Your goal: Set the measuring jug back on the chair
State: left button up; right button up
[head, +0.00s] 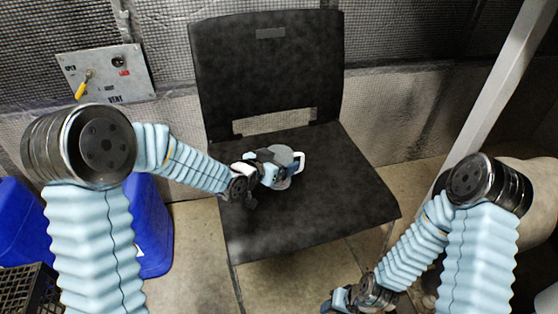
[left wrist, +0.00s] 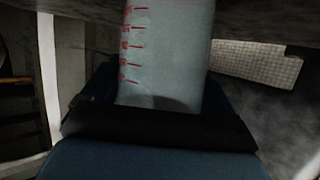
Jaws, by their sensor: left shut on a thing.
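The measuring jug (head: 284,157) is pale grey with a white handle on its right side. In the head view it is over the middle of the dark chair's seat (head: 335,205); I cannot tell whether its base touches the seat. My left gripper (head: 270,168) is shut on the jug from the left and hides part of its body. In the left wrist view the jug's wall (left wrist: 170,55), with red scale marks, stands between the fingers. My right gripper (head: 342,302) is low at the bottom edge, partly cut off, and its jaws are unclear.
The chair's backrest (head: 265,70) rises behind the seat. Blue containers (head: 150,230) stand on the floor at left, with a black crate (head: 30,290) in the lower left corner. A vent panel (head: 106,74) is on the mesh wall. The front and right of the seat are clear.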

pick_arm(q)
jog(key=shift+f, duration=0.2)
jog(key=o, duration=1)
jog(key=shift+r, duration=0.35)
jog(key=v, duration=1.2)
